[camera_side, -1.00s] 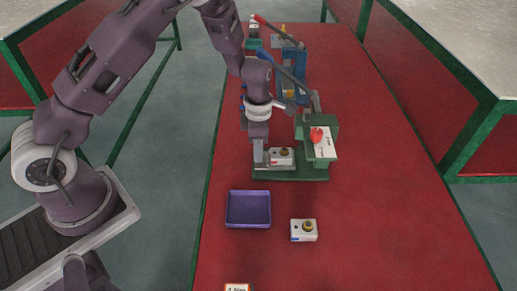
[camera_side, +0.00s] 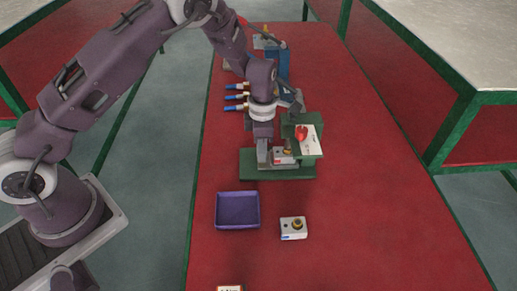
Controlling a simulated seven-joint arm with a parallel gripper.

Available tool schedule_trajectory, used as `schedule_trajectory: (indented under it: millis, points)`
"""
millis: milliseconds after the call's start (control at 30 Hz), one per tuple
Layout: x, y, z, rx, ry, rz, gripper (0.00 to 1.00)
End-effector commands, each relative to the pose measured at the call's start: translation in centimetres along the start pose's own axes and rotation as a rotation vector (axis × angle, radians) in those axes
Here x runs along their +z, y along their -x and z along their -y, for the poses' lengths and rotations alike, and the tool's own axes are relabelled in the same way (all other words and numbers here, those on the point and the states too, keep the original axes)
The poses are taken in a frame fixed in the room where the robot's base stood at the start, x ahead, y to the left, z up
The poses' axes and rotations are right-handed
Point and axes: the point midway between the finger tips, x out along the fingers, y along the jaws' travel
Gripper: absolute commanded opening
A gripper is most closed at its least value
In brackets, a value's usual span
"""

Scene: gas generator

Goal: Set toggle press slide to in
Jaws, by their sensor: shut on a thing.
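The green toggle press (camera_side: 309,143) stands on the red table, with its green base (camera_side: 249,169) flat on it. A white block with a brass fitting (camera_side: 283,157) sits low in the press, on the slide, at the left edge of the press head and partly beneath it. My gripper (camera_side: 264,161) points down just left of this block, over the base. It is shut on the outer end of the press slide; the fingers hide the part they hold. A red knob (camera_side: 302,132) shows on the white plate of the press. My arm hides much of the press lever.
A purple tray (camera_side: 237,228) and another white block with a brass fitting (camera_side: 293,228) lie nearer the camera. Several blue-ended parts (camera_side: 237,97) and a blue machine (camera_side: 284,62) are behind. The table's right side is clear.

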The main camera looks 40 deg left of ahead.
Motion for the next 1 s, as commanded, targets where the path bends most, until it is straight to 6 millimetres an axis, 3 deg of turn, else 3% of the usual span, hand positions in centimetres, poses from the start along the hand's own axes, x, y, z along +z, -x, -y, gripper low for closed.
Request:
schedule_trajectory:
  millis: [33, 133, 467, 800, 1000]
  points:
    - [0.6, 0.2, -0.1, 0.007, -0.001, 0.014, 0.26]
    - [0.5, 0.1, 0.0, 0.005, -0.001, 0.013, 0.44]
    - [0.4, 0.5, 0.0, 0.005, -0.002, 0.01, 0.44]
    - [0.4, 6.6, 0.0, 0.005, -0.002, 0.012, 0.44]
    - [0.3, 7.2, 0.0, 0.004, -0.001, 0.009, 0.44]
